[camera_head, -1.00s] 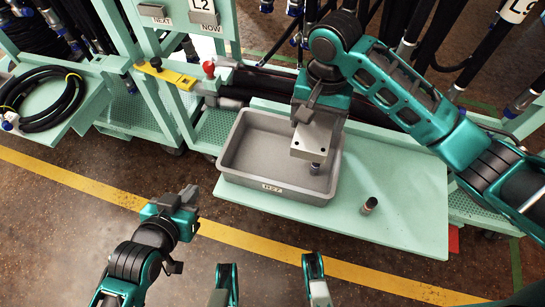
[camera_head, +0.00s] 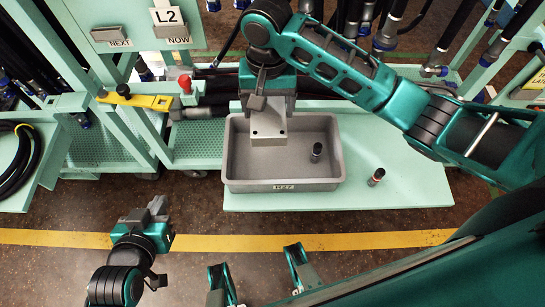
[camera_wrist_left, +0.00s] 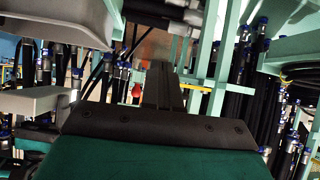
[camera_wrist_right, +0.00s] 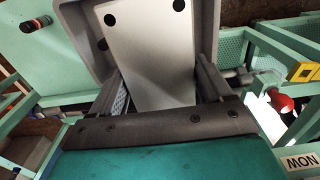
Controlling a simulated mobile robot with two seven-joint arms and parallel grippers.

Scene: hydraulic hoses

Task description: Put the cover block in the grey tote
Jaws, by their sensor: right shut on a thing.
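The cover block (camera_head: 268,128) is a pale metal block with dark round holes. My right gripper (camera_head: 267,106) is shut on it and holds it over the back left part of the grey tote (camera_head: 284,186). The block also shows between the fingers in the right wrist view (camera_wrist_right: 150,55). Its underside is hidden, so I cannot tell whether it touches the tote floor. My left gripper (camera_head: 156,206) is shut and empty, in front of the tote and to its left. Its closed fingers show in the left wrist view (camera_wrist_left: 163,85).
A dark cylindrical fitting (camera_head: 317,152) stands inside the tote at the right. Another (camera_head: 377,177) stands on the green bench top (camera_head: 420,192) beside the tote. A yellow bar (camera_head: 140,101) and a red knob (camera_head: 185,83) are on the frame at the left.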

